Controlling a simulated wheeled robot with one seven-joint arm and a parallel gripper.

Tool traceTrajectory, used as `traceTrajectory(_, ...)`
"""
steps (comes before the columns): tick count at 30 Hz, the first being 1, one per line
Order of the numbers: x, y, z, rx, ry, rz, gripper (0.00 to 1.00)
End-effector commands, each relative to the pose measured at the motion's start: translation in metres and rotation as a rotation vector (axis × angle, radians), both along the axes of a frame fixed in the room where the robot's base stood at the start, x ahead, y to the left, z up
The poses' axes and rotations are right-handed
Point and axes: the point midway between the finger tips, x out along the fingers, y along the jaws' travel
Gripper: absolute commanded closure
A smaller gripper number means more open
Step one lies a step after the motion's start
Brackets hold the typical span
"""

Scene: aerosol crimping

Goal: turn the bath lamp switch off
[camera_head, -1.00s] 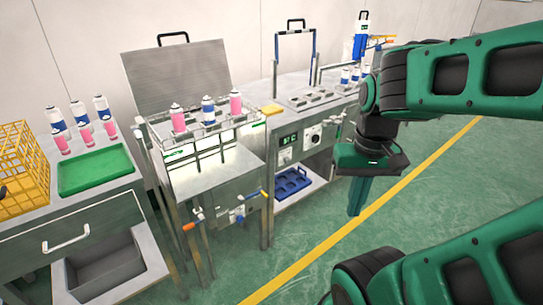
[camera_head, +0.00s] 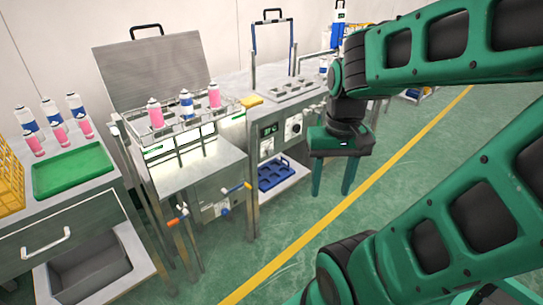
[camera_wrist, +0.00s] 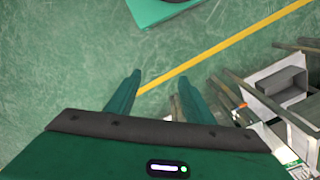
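The steel water bath (camera_head: 195,180) stands left of centre in the head view, its lid raised behind it. White lit panels (camera_head: 180,143) glow beneath its can rack. A small grey box (camera_head: 213,197) sits on its front, near an orange-handled valve (camera_head: 178,221) and a blue-and-orange handle (camera_head: 236,188). I cannot make out which part is the lamp switch. My gripper (camera_head: 332,190) hangs fingers down over the floor, right of the bath and apart from it. Its two fingers are spread and empty, as the wrist view (camera_wrist: 158,82) also shows.
Right of the bath stands a steel bench with a green display (camera_head: 268,130), a round dial (camera_head: 295,125) and a blue tray (camera_head: 277,174) on its lower shelf. Cans stand in the bath rack (camera_head: 186,104). A green tray (camera_head: 73,171) lies far left. The floor by the yellow line (camera_head: 300,243) is clear.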

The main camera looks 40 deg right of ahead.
Motion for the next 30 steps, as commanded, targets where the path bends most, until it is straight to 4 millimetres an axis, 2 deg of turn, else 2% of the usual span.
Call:
traceTrajectory(5,0.046,-0.014,-0.017,0.001,0.01,-0.041,0.52)
traceTrajectory(11,0.098,-0.027,-0.046,0.034,0.0,-0.089,0.52)
traceTrajectory(18,0.157,-0.039,-0.094,0.122,-0.027,-0.159,0.52)
traceTrajectory(30,0.242,-0.047,-0.185,0.366,-0.11,-0.339,0.52)
